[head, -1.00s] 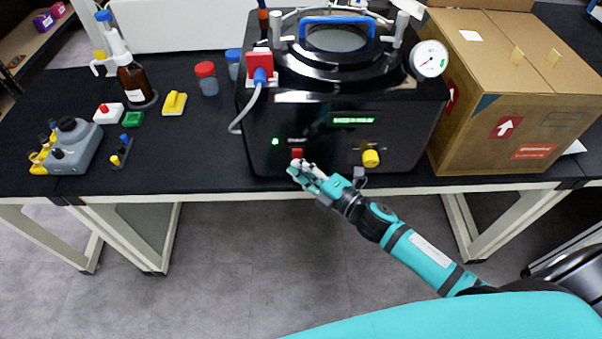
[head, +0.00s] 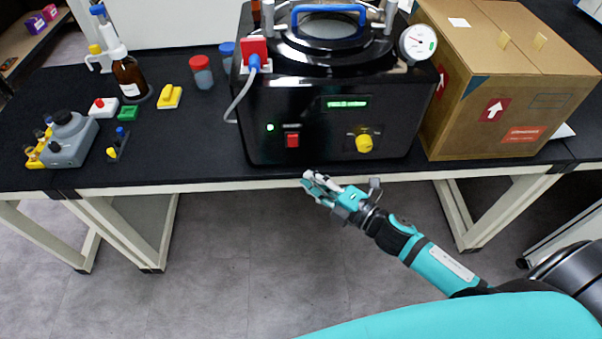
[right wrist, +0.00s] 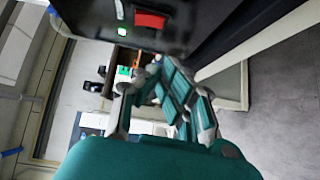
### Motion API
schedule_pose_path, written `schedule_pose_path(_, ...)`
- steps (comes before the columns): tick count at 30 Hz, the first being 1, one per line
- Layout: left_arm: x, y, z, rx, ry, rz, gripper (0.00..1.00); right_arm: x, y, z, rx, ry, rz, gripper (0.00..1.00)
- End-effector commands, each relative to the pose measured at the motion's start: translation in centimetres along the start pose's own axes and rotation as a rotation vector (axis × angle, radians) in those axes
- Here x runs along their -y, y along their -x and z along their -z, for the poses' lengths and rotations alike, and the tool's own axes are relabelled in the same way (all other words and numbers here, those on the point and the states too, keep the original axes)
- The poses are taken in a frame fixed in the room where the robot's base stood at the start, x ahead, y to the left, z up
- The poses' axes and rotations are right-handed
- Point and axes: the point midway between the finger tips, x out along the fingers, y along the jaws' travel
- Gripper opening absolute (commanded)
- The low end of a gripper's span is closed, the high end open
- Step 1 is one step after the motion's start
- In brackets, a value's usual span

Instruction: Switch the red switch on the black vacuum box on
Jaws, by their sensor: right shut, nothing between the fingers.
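The black vacuum box (head: 300,125) stands on the black bench. Its red switch (head: 292,140) is on the lower front, right of a small lit green lamp (head: 270,127). A green display (head: 347,104) is lit on the front too. My right gripper (head: 312,184) is shut and empty, in front of the bench edge, below and apart from the switch. In the right wrist view the red switch (right wrist: 150,20) shows at the top, beyond the shut fingers (right wrist: 165,95). The switch's rocker position is too small to tell. My left gripper is out of view.
A yellow knob (head: 364,144) sits on the box front, right of the switch. A cardboard box (head: 500,110) stands close on the right. Bottles, red- and blue-capped jars and a grey device (head: 70,140) are on the left. The floor before the bench is clear.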

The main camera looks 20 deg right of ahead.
Motion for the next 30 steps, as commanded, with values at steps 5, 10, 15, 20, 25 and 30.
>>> schedule_pose_path(5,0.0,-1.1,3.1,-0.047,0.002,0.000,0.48,0.7,3.1,0.1,-0.001,0.000,0.002,0.00)
schedule_pose_path(10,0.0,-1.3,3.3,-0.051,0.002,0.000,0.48,0.7,4.7,0.1,-0.002,0.000,0.001,0.00)
schedule_pose_path(15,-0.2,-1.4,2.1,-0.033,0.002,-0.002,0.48,0.6,5.0,0.0,-0.001,0.001,0.000,0.00)
schedule_pose_path(20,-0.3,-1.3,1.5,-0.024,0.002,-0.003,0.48,0.6,5.0,0.0,-0.001,0.000,-0.001,0.00)
schedule_pose_path(25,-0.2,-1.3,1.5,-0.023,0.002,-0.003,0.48,0.6,5.0,0.0,-0.001,0.000,0.000,0.00)
schedule_pose_path(30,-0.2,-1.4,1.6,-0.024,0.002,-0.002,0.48,1.0,5.0,-0.1,0.005,-0.008,0.005,0.00)
